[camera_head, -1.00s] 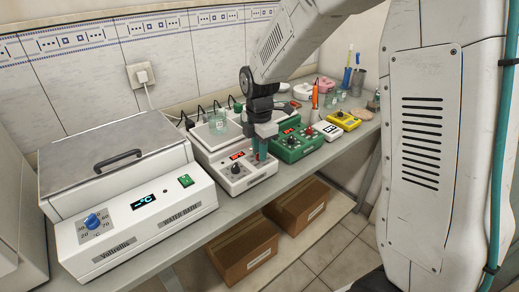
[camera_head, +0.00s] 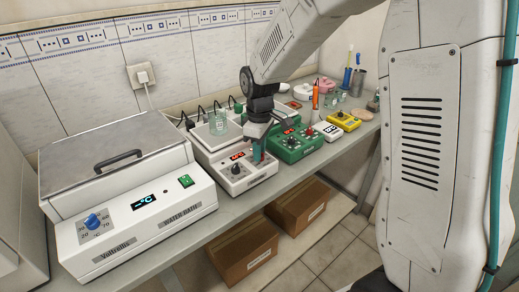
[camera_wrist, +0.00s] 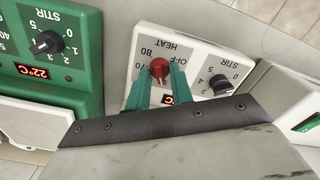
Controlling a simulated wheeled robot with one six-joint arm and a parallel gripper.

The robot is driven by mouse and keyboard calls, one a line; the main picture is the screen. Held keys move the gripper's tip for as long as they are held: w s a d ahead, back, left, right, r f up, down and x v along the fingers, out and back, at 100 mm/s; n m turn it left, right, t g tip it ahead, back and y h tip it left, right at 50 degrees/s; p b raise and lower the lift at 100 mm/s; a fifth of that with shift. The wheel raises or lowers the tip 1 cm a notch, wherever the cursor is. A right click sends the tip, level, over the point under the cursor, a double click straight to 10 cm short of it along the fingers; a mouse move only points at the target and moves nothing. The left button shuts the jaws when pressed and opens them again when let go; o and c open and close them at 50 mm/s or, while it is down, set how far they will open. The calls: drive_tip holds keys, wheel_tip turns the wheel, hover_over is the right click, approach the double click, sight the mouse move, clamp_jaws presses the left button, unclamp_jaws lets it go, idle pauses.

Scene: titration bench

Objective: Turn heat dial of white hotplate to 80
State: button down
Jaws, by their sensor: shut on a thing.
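The hotplate's red display (camera_wrist: 168,99) is partly hidden by my gripper. A black stir dial (camera_wrist: 219,84) sits beside the heat dial. In the head view my gripper (camera_head: 258,153) reaches down to the panel's right part.
A green hotplate (camera_head: 293,147) stands close on the right, with a white device (camera_head: 327,131) and a yellow device (camera_head: 345,121) beyond. A water bath (camera_head: 135,222) stands on the left. Cardboard boxes (camera_head: 248,252) lie below the bench.

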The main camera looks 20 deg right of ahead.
drive_tip(key=m, duration=0.4)
drive_tip(key=shift+w+m, duration=0.1)
drive_tip(key=shift+m, duration=0.2)
drive_tip(key=m, duration=0.3)
drive_tip(key=shift+d+m, duration=0.1)
drive_tip(key=shift+m, duration=0.3)
drive_tip(key=m, duration=1)
drive_tip(key=shift+d+m, duration=0.1)
drive_tip(key=shift+m, duration=0.3)
drive_tip(key=m, duration=0.3)
drive_tip(key=shift+m, duration=0.3)
drive_tip(key=m, duration=0.3)
drive_tip(key=shift+m, duration=2.3)
